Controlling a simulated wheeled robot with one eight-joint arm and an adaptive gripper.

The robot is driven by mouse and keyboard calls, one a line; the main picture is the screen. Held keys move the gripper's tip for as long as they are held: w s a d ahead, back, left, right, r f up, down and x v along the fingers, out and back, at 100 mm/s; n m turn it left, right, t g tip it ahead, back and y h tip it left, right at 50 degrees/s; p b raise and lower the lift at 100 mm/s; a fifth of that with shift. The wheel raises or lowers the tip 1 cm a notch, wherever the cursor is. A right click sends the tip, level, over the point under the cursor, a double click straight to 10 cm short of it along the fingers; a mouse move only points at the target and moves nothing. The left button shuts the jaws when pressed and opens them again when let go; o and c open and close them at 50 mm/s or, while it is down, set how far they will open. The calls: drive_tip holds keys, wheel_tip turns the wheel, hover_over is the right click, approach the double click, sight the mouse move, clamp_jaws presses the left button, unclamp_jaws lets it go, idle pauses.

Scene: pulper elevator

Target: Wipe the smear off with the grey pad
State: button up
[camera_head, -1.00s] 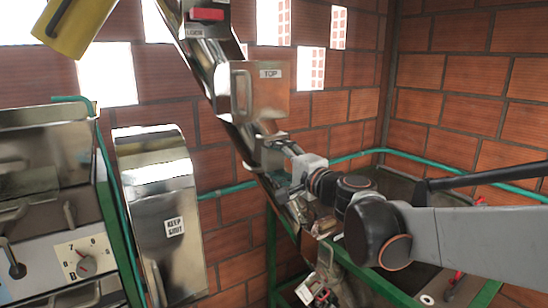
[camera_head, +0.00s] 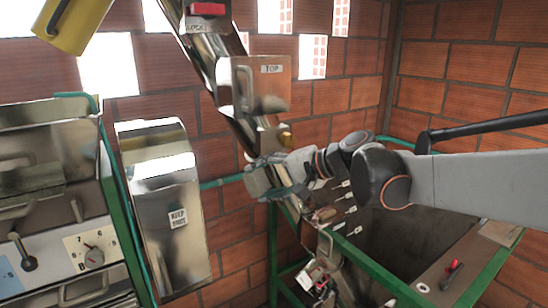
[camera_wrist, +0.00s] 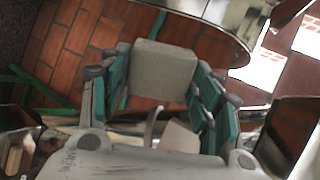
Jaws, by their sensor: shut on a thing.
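My gripper (camera_wrist: 160,85) is shut on the grey pad (camera_wrist: 163,70), a plain light block between its green-lined fingers in the wrist view. In the head view my gripper (camera_head: 262,180) is in front of the slanting metal elevator tube (camera_head: 222,70), below the box marked TOP (camera_head: 262,80). The pad cannot be told apart from the gripper there. In the wrist view a shiny curved metal surface (camera_wrist: 205,30) lies beyond the pad; I cannot tell if they touch. I cannot make out the smear for certain.
A metal cover with a KEEP SHUT label (camera_head: 165,215) and a knobbed control panel (camera_head: 90,250) stand left. A yellow cylinder (camera_head: 72,22) hangs top left. Brick walls close the back.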

drive_tip(key=s+d+f+n+g+h+p, duration=0.3)
drive_tip(key=s+d+f+n+g+h, duration=0.25)
drive_tip(key=n+g+h, duration=0.2)
drive_tip(key=s+d+n+t+h+p, duration=0.1)
drive_tip(key=s+d+n+h, duration=0.1)
drive_tip(key=d, duration=0.3)
drive_tip(key=s+d+f+n+h+p, duration=0.1)
drive_tip(key=s+d+n+h, duration=0.1)
drive_tip(key=s+d, duration=0.2)
drive_tip(key=shift+s+d+n+t, duration=0.35)
drive_tip(key=shift+d, duration=0.85)
drive_tip(key=w+d+f+m+b, duration=0.1)
drive_tip(key=d+f+m+b, duration=0.1)
drive_tip(key=f+b, duration=0.9)
drive_tip(key=w+d+f+m+b, duration=0.1)
drive_tip(key=f+b, duration=1)
drive_tip(key=f, duration=1.5)
drive_tip(key=w+d+f+m+b, duration=0.1)
drive_tip(key=d+f+m+b, duration=0.2)
drive_tip(key=f+b, duration=0.9)
wheel_tip(320, 180, down, 7)
drive_tip(key=shift+f+m, duration=0.15)
drive_tip(key=shift+m, duration=0.25)
